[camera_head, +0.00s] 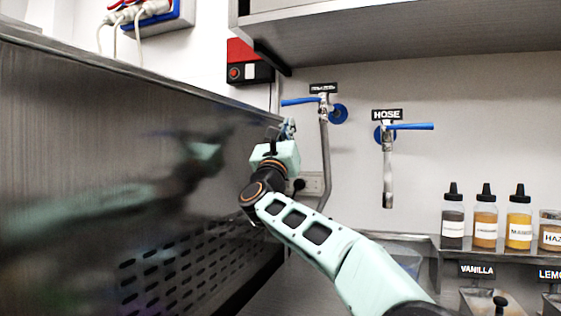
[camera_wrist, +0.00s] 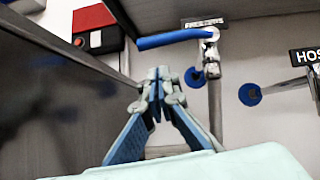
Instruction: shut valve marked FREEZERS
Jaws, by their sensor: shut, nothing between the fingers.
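The FREEZERS valve has a blue lever (camera_head: 300,101) pointing left, roughly level, under a small black label (camera_head: 323,88). The label is hard to read in the head view, but in the wrist view the FREEZERS label (camera_wrist: 204,23) is partly legible above the blue lever (camera_wrist: 172,39). A pipe (camera_head: 325,160) runs down from the valve. My gripper (camera_head: 287,127) is below the lever's left end, beside the steel machine. In the wrist view my gripper (camera_wrist: 158,74) has its fingertips together, empty, and appears apart from the lever.
A second valve, labelled HOSE (camera_head: 387,114), has a blue lever (camera_head: 412,126) pointing right. The steel machine side (camera_head: 100,130) stands close left of my gripper. A red and black switch box (camera_head: 248,62) and a shelf (camera_head: 400,35) are above. Bottles (camera_head: 485,215) stand at right.

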